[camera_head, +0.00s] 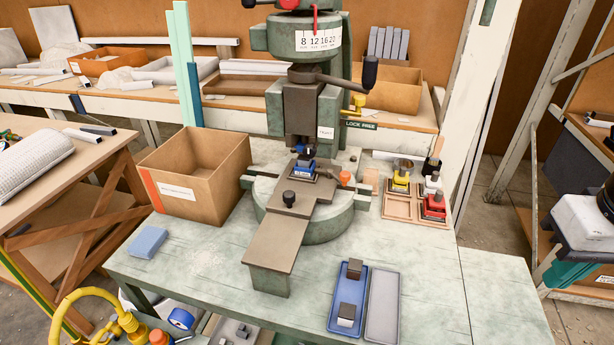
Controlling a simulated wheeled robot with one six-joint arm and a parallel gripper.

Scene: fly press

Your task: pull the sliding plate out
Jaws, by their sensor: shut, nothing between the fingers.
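The fly press (308,100) stands on the pale green bench, its ram above a round base (322,228). The brown sliding plate (304,207) lies on the base, with a black knob (289,198) standing up near its front. A blue tool or die (303,164) sits at the plate's back end, under the ram. In front of the plate, a flat brown guide (277,245) runs toward me over a block. Whether the ram touches the blue piece cannot be told. My gripper does not show.
A cardboard box (190,190) stands left of the press, a blue sponge-like block (148,242) before it. Blue (347,298) and grey (382,305) trays lie at the front right. An orange knob (344,178) is beside the plate.

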